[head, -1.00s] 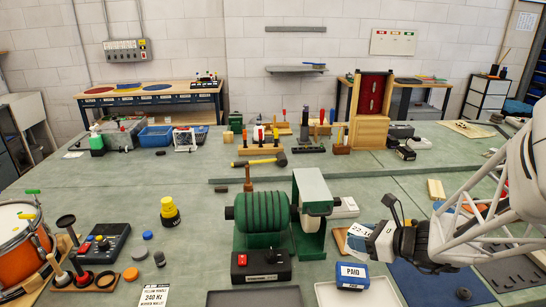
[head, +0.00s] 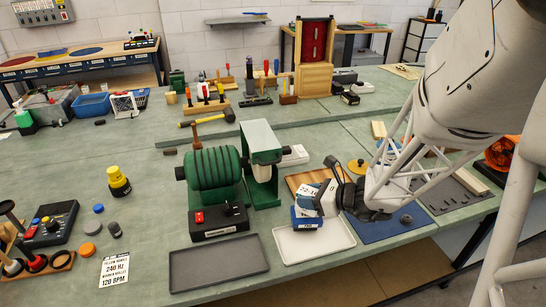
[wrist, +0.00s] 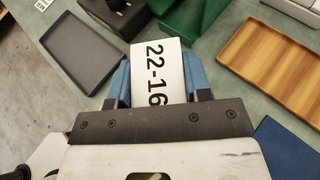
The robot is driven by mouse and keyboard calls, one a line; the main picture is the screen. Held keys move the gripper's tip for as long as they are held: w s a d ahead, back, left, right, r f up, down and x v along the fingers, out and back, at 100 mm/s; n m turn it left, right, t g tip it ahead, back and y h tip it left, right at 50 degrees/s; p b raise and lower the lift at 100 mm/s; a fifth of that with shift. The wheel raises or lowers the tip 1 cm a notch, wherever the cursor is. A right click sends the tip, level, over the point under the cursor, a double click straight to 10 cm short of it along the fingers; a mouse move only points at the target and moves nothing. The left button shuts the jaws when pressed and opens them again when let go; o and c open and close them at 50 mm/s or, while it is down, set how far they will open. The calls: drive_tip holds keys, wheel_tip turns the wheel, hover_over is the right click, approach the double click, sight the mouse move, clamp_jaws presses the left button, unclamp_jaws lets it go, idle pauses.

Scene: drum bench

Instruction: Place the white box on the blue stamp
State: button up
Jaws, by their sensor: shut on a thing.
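The white box (head: 327,194), labelled "22-16", is held between the fingers of my gripper (head: 330,203). In the wrist view the box (wrist: 157,72) sits between the blue fingertips of my gripper (wrist: 158,86).
The white tray (head: 318,242) and dark grey tray (head: 220,264) lie along the front edge. The green drum machine (head: 214,174) stands left of the box. A wooden tray (head: 303,180) lies behind it, and a blue mat (head: 378,230) lies to the right.

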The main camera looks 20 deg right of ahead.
drive_tip(key=shift+f, duration=0.25)
drive_tip(key=shift+f, duration=0.45)
drive_tip(key=o, duration=1)
drive_tip(key=shift+c, duration=0.2)
drive_tip(key=shift+r, duration=0.15)
drive_tip(key=shift+s+d+r, duration=0.1)
drive_tip(key=shift+r, duration=0.25)
drive_tip(key=shift+v, duration=2.35)
wheel_tip(320, 180, up, 7)
